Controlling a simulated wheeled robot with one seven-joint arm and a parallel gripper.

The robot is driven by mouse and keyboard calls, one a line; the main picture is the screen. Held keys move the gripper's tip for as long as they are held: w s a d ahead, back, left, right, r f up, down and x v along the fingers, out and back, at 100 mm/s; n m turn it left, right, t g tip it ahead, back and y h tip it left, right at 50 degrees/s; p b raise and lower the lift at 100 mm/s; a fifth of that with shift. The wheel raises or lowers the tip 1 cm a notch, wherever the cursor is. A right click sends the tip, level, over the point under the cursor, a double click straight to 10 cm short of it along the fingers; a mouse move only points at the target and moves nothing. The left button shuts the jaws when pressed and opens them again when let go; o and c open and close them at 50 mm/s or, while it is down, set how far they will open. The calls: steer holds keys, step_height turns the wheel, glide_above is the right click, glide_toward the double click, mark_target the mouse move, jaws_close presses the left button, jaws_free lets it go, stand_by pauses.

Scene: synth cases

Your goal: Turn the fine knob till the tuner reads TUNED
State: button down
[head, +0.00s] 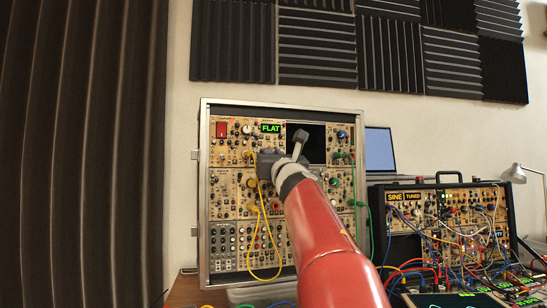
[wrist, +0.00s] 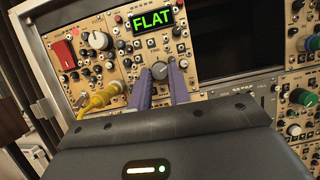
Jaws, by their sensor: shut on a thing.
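The tuner display (wrist: 152,20) reads FLAT in green letters in the wrist view; the same word shows on it in the head view (head: 270,128). Just below it is a grey round knob (wrist: 159,70) on a tan panel; I cannot read a label, but it sits under the tuner as the fine knob. My gripper (wrist: 161,78) has its two purple-grey fingers shut on this knob, one on each side. In the head view my gripper (head: 270,161) covers the knob.
A yellow plug and cable (wrist: 101,97) sit close left of the fingers. A red block (wrist: 64,54) and larger knob (wrist: 98,40) are up left. A dark blank screen (head: 307,142) is at right. Another case (head: 440,215) at right has displays reading SINE and TUNED.

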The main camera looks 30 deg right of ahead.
steer(key=m+g+h, duration=0.1)
steer(key=m, duration=0.3)
steer(key=m+g+h, duration=0.1)
steer(key=m+h, duration=0.1)
steer(key=m, duration=0.3)
steer(key=m+g+h, duration=0.2)
steer(key=m, duration=0.3)
steer(key=shift+a+r, duration=0.25)
steer(key=shift+a, duration=0.15)
steer(key=shift+m, duration=0.4)
steer(key=c, duration=1.3)
jaws_free()
